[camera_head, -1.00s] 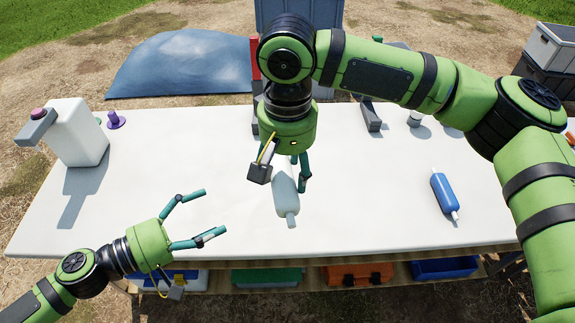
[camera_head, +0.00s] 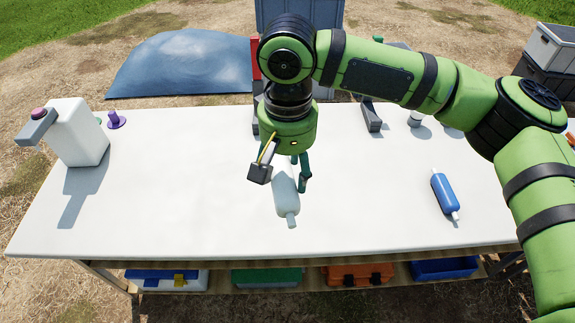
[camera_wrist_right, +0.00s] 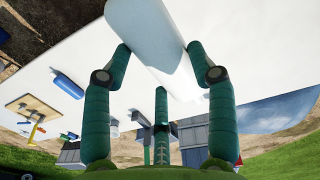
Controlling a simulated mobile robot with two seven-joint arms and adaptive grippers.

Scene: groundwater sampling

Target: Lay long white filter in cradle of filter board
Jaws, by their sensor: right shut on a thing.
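The long white filter (camera_head: 286,196) is in the middle of the white table, with one narrow end toward the front edge. My right gripper (camera_head: 290,172) points down over it and is shut on it; the gripper hides the filter's far part. In the right wrist view the white filter (camera_wrist_right: 150,30) lies between my green fingers (camera_wrist_right: 159,58). I cannot tell whether it touches the table. My left gripper is out of view. I cannot make out the filter board's cradle; my right arm covers part of the table's back.
A blue filter (camera_head: 443,194) lies on the right of the table (camera_head: 170,215). A white jug (camera_head: 80,135) and a purple piece (camera_head: 116,120) stand at the left. A grey block (camera_head: 371,117) and a small jar (camera_head: 415,118) stand at the back. The front left is clear.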

